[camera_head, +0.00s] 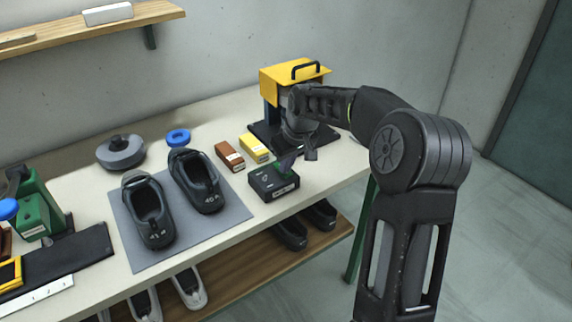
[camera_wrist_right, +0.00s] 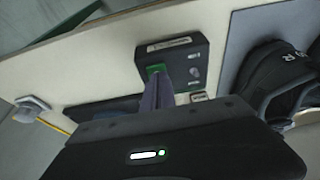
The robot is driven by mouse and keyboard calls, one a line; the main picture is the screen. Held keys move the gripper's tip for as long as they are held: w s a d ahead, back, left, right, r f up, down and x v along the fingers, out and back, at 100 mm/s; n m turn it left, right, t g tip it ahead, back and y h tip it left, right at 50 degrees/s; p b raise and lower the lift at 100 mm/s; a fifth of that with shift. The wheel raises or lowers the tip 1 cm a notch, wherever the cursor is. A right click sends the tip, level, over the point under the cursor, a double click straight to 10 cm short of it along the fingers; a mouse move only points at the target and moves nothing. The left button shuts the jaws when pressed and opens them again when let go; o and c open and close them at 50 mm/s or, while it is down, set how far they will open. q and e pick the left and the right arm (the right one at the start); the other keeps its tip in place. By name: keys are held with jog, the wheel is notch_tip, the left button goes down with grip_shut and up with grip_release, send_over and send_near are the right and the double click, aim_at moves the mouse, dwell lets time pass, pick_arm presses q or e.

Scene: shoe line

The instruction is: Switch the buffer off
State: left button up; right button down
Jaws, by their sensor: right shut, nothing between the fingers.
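A machine with a yellow hood and black handle (camera_head: 296,72), which may be the buffer, stands at the back right of the bench, partly hidden by my right arm. In front of it is a black control box (camera_head: 262,185) with a pale label; it also shows in the right wrist view (camera_wrist_right: 190,53), with a green switch (camera_wrist_right: 156,70) on top. My right gripper (camera_head: 287,166) points down over the box, shut and empty. Its fingertips (camera_wrist_right: 162,82) are at the green switch; I cannot tell whether they touch it. My left gripper is out of view.
Two dark shoes (camera_head: 152,215) stand on a grey mat (camera_head: 130,243) left of the box. Brown (camera_head: 229,156) and yellow (camera_head: 254,148) blocks lie close behind it. A shelf with more shoes (camera_head: 290,234) runs below the bench.

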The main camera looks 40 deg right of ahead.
jog(key=shift+w+r, duration=0.2)
jog(key=shift+w, duration=0.1)
jog(key=shift+w+p, duration=0.35)
jog(key=shift+p, duration=0.1)
jog(key=shift+r, duration=0.35)
jog(key=p+v, duration=0.3)
jog(key=shift+w+r, duration=0.3)
jog(key=shift+r, duration=0.15)
jog(key=s+b+v, duration=0.2)
jog(key=v, duration=0.7)
jog(key=shift+s, duration=0.2)
jog(key=shift+a+f, duration=0.1)
jog(key=shift+f, duration=0.1)
